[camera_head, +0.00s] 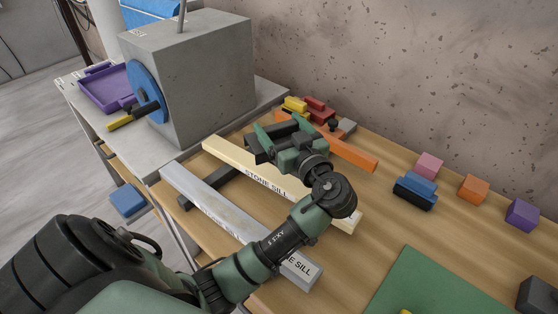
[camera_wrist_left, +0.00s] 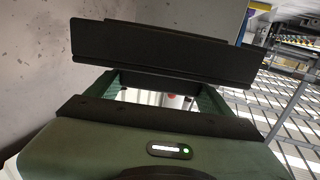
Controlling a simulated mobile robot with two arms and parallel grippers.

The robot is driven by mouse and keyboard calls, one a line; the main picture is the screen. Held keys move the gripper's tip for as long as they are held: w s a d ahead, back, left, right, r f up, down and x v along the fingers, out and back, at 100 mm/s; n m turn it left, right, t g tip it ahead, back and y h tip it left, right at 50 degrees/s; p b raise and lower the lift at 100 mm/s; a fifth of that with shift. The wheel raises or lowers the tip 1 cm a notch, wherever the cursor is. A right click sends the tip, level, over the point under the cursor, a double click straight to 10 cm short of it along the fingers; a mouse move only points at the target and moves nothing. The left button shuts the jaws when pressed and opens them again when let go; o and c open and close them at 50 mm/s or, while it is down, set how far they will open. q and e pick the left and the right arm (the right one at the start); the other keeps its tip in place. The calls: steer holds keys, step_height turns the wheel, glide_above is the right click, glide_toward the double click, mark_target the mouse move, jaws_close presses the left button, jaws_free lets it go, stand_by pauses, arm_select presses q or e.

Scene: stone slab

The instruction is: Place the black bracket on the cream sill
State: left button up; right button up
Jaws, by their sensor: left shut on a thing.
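The cream sill (camera_head: 228,154), a long bar marked "STONE SILL", lies slantwise across the wooden bench. My left gripper (camera_head: 272,135) is over the cream sill's far half and hides part of it. It is shut on the black bracket (camera_head: 252,148), whose dark edge shows beside the fingers. In the left wrist view the black bracket (camera_wrist_left: 160,50) is a wide dark plate spanning the fingertips of my left gripper (camera_wrist_left: 158,88). Whether the bracket touches the sill cannot be told. My right gripper is not in view.
A grey sill (camera_head: 190,190) lies parallel, nearer me. A grey block machine with a blue disc (camera_head: 146,88) stands far left beside a purple tray (camera_head: 100,92). An orange bar (camera_head: 356,156) lies behind my gripper. Coloured blocks (camera_head: 473,188) and a green mat (camera_head: 430,285) are right.

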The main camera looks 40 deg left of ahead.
arm_select(q)
step_height(320, 180, down, 11)
steer(key=shift+p, duration=0.7)
steer(key=shift+f, duration=0.45)
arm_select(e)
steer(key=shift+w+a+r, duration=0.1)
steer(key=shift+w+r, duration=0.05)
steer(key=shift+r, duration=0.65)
